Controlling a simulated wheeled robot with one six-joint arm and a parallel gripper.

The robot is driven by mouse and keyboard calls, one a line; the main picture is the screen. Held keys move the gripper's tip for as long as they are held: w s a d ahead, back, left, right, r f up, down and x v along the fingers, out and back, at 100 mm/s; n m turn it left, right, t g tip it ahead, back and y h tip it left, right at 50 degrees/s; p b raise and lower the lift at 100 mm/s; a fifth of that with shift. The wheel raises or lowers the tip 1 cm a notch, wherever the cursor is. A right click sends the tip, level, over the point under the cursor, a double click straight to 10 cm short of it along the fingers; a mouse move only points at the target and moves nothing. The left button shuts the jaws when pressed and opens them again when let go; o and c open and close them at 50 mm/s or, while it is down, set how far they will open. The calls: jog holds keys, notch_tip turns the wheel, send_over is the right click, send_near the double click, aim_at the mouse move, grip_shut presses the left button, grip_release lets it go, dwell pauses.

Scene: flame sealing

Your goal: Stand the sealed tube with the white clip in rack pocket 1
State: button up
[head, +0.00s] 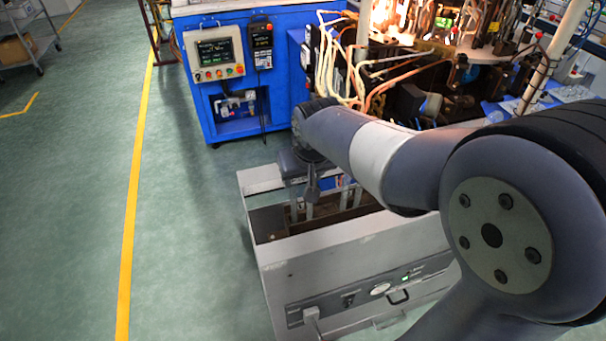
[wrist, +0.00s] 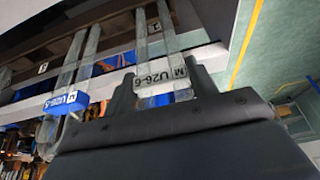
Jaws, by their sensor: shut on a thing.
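The tube with the white clip (wrist: 162,74) shows in the wrist view; its clip is between the fingers of my gripper (wrist: 166,88), which is shut on it. Two clear glass legs run up the picture from this clip towards the dark rack (wrist: 115,16). A small number plate reading 2 (wrist: 152,27) shows between the legs; I cannot tell whether the legs are inside a pocket. A second tube with a blue clip (wrist: 62,103) stands to the left, near another number plate (wrist: 42,68). In the head view my gripper (head: 312,192) is over the open box, and the white clip is not clear.
The grey open-topped box (head: 335,247) holds the rack, and its walls stand close around my gripper. A blue machine cabinet (head: 222,75) and a machine with cables (head: 400,80) stand behind. Green floor (head: 185,230) with a yellow line (head: 136,190) is clear at left.

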jog(key=o, duration=1.3)
jog(key=shift+o, duration=0.2)
jog(key=v, duration=1)
jog(key=shift+s+r+p, duration=0.2)
jog(key=shift+r+p, duration=0.15)
jog(key=x, duration=1.1)
notch_tip(320, 180, up, 3)
jog(key=shift+f+p, duration=0.15)
jog(key=shift+p, duration=0.45)
jog(key=shift+r+p, duration=0.35)
jog(key=shift+r, duration=0.1)
